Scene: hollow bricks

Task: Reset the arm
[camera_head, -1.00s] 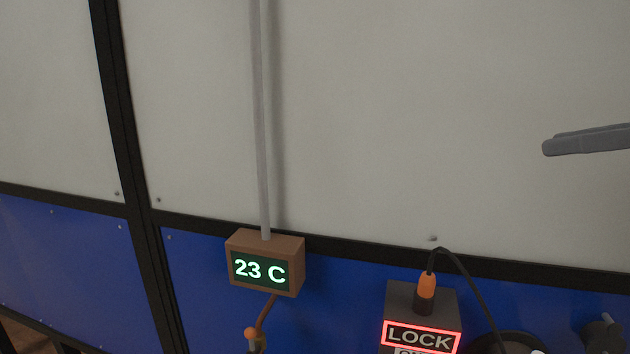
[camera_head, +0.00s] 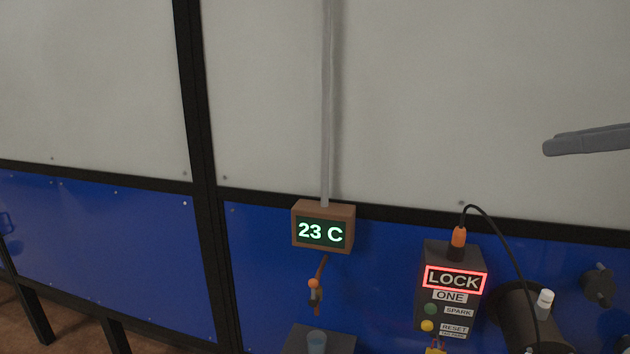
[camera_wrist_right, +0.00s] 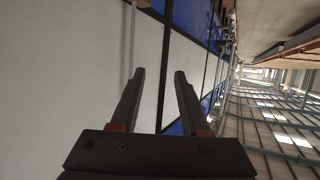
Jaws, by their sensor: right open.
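My right gripper (camera_wrist_right: 155,95) shows in the right wrist view with its two dark fingers apart and nothing between them. In the head view, a grey finger of my right gripper (camera_head: 585,140) comes in from the right edge, in front of the pale upper wall panel and touching nothing that I can see. My left gripper is in neither view.
A brown display (camera_head: 322,228) reads 23 C on the wall. A dark box (camera_head: 450,290) shows LOCK in red, with green and yellow buttons and a cable. Dark fittings (camera_head: 598,285) stand at right. The pale upper wall (camera_head: 430,80) is clear.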

